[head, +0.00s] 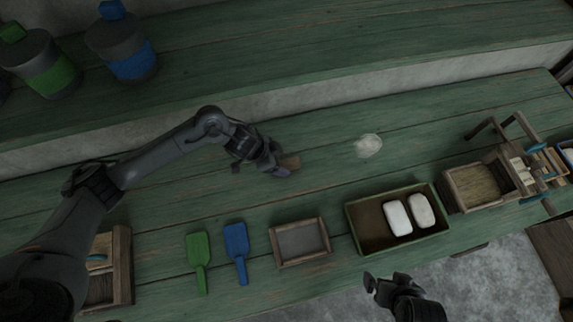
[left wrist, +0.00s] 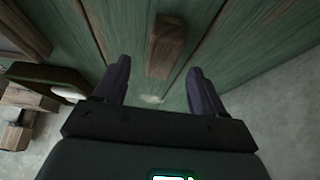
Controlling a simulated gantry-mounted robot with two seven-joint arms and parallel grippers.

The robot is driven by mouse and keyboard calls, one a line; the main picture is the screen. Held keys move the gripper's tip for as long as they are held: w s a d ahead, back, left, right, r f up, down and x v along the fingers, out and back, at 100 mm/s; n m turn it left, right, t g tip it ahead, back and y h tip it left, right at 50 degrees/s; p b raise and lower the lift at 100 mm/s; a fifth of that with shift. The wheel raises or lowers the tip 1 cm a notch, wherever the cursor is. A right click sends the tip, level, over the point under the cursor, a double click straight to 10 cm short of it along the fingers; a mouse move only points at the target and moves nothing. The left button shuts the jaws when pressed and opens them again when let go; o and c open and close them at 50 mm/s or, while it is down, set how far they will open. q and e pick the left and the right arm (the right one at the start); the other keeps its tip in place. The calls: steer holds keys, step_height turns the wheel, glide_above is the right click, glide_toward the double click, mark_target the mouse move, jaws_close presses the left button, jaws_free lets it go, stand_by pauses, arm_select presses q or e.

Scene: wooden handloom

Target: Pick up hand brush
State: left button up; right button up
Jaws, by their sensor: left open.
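The hand brush looks like a brown wooden block (head: 290,162) on the green table, at the tip of my left gripper (head: 274,165) in the head view. In the left wrist view the wooden block (left wrist: 166,45) lies ahead, between the lines of the two spread fingers of my left gripper (left wrist: 158,68). That gripper is open and holds nothing. I cannot tell whether a finger touches the block, and its bristles are not visible. My right gripper (head: 378,287) is low in the head view, off the table's front edge, far from the block.
A pale clump (head: 368,146) lies right of the block. The loom (head: 476,185) stands at right.

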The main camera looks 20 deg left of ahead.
mark_target(286, 163)
arm_select(q)
steer(key=b+x, duration=0.1)
steer(key=x, duration=0.3)
steer(key=shift+w+d+f, duration=0.1)
steer(key=shift+w, duration=0.05)
steer(key=shift+c, duration=0.4)
steer(key=c, duration=1)
